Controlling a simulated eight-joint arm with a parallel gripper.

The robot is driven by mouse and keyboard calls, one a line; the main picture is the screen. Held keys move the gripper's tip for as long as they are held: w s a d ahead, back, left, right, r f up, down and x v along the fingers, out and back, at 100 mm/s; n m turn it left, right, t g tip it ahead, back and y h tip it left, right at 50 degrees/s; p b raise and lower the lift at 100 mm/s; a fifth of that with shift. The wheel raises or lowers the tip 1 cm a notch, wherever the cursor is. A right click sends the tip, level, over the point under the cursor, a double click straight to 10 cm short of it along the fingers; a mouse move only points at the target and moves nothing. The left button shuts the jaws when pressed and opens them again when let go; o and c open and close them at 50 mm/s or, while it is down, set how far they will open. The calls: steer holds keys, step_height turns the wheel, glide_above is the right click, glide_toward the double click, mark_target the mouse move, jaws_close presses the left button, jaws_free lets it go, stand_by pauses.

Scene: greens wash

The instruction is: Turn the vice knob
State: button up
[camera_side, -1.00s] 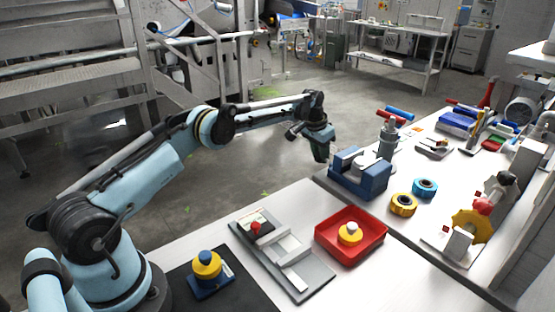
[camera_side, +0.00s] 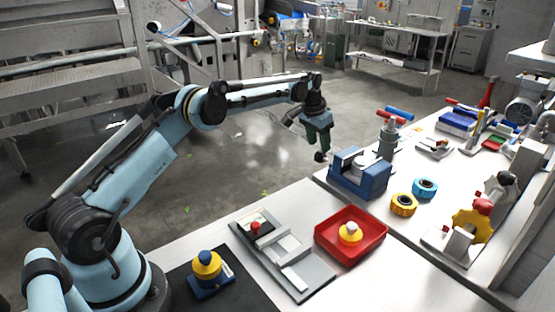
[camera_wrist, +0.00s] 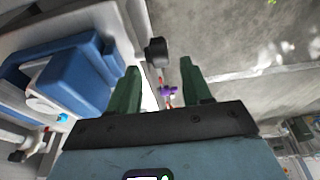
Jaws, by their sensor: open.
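The blue vice (camera_side: 372,180) stands at the edge of the bench in the side view. Its black knob (camera_side: 320,157) sticks out to the left, past the bench edge. My gripper (camera_side: 319,147) is just above the knob, pointing down. In the wrist view the black knob (camera_wrist: 157,52) lies between and beyond the tips of the two green fingers of my gripper (camera_wrist: 159,67), nearer the middle than either finger. The fingers are open and hold nothing. The vice body (camera_wrist: 70,72) is left of the fingers. I cannot tell whether a finger touches the knob.
A grey cylinder (camera_side: 388,140) stands behind the vice. Yellow (camera_side: 403,205) and blue (camera_side: 425,188) rings lie to its right. A red tray (camera_side: 335,246) and a grey plate (camera_side: 312,283) are in front. The floor left of the bench is clear.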

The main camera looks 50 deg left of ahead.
mark_target(320, 151)
steer(key=v, duration=0.7)
steer(key=shift+t, duration=0.7)
steer(key=x, duration=0.4)
steer(key=s+x, duration=0.1)
steer(key=x, duration=0.7)
steer(key=shift+s+f, duration=0.2)
jaws_close()
steer(key=shift+w, duration=0.1)
